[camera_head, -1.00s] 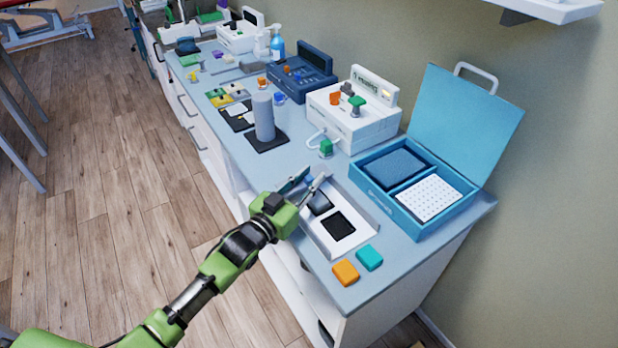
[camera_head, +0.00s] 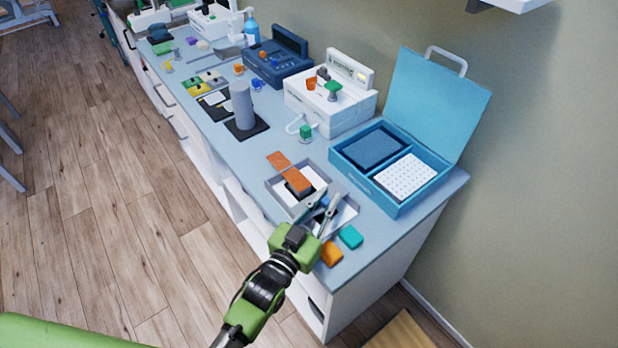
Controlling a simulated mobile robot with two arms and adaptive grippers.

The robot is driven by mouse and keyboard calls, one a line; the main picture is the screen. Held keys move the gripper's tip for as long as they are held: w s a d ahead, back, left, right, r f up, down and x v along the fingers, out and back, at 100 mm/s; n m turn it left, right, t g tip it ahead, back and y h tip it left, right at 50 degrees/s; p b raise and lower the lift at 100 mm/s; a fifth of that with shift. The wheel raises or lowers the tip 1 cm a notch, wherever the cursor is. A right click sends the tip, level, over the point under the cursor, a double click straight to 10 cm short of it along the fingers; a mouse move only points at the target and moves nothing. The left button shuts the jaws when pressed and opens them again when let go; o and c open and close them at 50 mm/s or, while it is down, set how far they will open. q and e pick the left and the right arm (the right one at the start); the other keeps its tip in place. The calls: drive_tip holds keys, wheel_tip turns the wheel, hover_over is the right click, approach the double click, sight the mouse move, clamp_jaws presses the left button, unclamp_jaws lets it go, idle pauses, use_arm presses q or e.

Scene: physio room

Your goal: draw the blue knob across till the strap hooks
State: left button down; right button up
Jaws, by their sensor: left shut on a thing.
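My left gripper (camera_head: 330,205) is over the right part of a low grey-and-white tray (camera_head: 271,185) near the counter's front edge. Its fingers are closed around the small blue knob (camera_head: 325,201), of which only a bit shows between them. The fingers and wrist hide most of what lies under them, including a dark patch. An orange block (camera_head: 298,181) shows in the left part of the tray, and a flat orange piece (camera_head: 278,160) lies just behind it. I cannot make out the strap or any hook clearly. My right gripper is not in view.
An orange block (camera_head: 331,254) and a teal block (camera_head: 350,237) lie close to the right of the gripper. An open blue case (camera_head: 393,207) stands behind. A green-topped knob (camera_head: 305,132) and a grey cylinder (camera_head: 241,105) stand farther left.

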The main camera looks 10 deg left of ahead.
use_arm(q)
drive_tip(key=shift+s+d, duration=1.15)
drive_tip(key=shift+d, duration=0.05)
drive_tip(key=shift+s+d+f, duration=0.1)
drive_tip(key=c, duration=2)
unclamp_jaws()
drive_tip(key=shift+o, duration=0.2)
drive_tip(key=shift+s, duration=0.1)
